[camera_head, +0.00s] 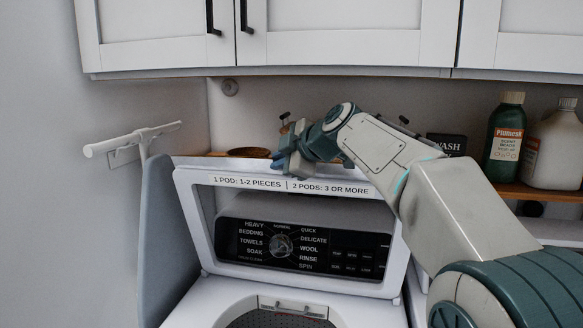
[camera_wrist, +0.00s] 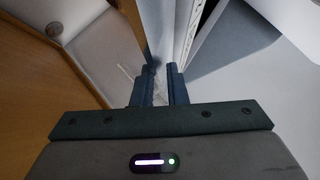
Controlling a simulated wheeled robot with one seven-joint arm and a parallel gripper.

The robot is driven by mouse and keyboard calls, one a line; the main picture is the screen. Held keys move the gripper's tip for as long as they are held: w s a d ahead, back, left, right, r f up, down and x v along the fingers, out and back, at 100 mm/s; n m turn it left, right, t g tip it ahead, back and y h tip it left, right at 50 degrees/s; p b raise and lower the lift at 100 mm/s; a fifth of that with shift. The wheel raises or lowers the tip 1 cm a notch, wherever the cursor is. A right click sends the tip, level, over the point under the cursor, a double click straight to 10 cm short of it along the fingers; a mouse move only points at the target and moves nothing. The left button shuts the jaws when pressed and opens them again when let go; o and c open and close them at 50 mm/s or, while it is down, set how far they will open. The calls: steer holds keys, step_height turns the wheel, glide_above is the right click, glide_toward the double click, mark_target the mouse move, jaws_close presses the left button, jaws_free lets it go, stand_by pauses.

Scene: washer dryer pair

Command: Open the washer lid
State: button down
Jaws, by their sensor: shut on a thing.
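The washer lid (camera_head: 222,182) stands raised and roughly upright at the back of the washer in the head view. It is a white frame with a printed pod label along its top, and the dark control panel (camera_head: 300,248) shows through its window. The washer's tub opening (camera_head: 285,320) is uncovered in front. My gripper (camera_head: 287,160) is at the lid's top edge, shut on it. In the wrist view, the two dark fingers (camera_wrist: 160,90) close on the lid's thin white edge (camera_wrist: 174,40). The exact contact is partly in shadow.
White cabinets (camera_head: 340,35) hang above, close over my arm. A wooden shelf (camera_head: 540,192) behind holds a green bottle (camera_head: 505,140) and a white bottle (camera_head: 556,150) at the right. A blue-grey ironing board (camera_head: 165,240) leans at the left, beside the washer, under a wall rack (camera_head: 125,143).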

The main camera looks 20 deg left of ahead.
stand_by(0.3)
steer(key=c, duration=1.5)
jaws_free()
steer(key=shift+o, duration=0.2)
steer(key=shift+d, duration=0.15)
steer(key=b+v, duration=0.3)
steer(key=v, duration=1)
steer(key=shift+s+d+r, duration=0.15)
steer(key=shift+d+r, duration=0.05)
steer(key=shift+d, duration=0.05)
